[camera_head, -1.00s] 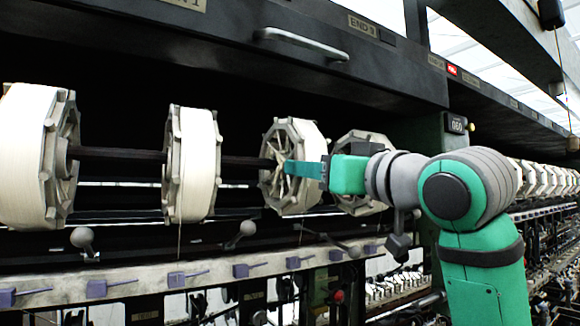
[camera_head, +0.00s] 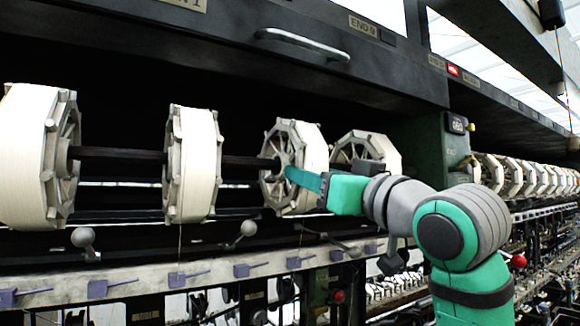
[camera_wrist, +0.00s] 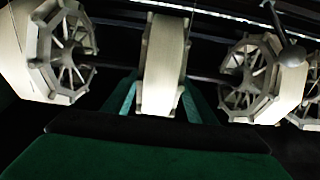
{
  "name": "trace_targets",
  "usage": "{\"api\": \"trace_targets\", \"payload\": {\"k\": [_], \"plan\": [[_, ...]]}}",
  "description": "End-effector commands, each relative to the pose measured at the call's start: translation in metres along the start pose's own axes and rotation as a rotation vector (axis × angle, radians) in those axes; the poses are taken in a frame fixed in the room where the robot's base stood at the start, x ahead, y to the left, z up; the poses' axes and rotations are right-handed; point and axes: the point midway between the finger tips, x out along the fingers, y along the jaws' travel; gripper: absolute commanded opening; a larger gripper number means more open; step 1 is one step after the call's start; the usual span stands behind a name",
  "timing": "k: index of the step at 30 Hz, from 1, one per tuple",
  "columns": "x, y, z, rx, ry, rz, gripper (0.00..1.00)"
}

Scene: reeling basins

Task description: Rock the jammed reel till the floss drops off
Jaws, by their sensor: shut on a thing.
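The reel (camera_head: 308,150), a white-wound drum with a grey spoked frame, sits third from the left on a dark shaft. My gripper (camera_head: 292,174) reaches in from the right, with its green fingers at this reel's spoked side. In the wrist view the fingers (camera_wrist: 160,98) stand on both sides of the middle reel (camera_wrist: 165,55), and the gripper is shut on it. The exact contact is hidden. A thin pale thread hangs below the reel in the head view. I cannot make out any separate clump of floss.
Other reels stand on the left (camera_head: 30,155), beside it (camera_head: 196,160) and behind my gripper (camera_head: 375,147). A dark overhead panel with a metal handle (camera_head: 302,42) is above. A pale rail with purple levers (camera_head: 242,270) and round knobs (camera_head: 83,237) runs below.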

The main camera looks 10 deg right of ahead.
Motion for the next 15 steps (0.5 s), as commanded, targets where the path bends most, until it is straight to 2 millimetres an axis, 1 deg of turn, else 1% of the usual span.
{"api": "trace_targets", "payload": {"k": [12,13,15], "plan": [[-0.0005,-0.0001,0.0019,0.0,0.002,-0.002,0.25],[-0.0005,-0.0001,0.0019,0.0,0.002,-0.002,0.59],[-0.0005,-0.0001,0.002,0.0,0.001,-0.002,0.73]]}}
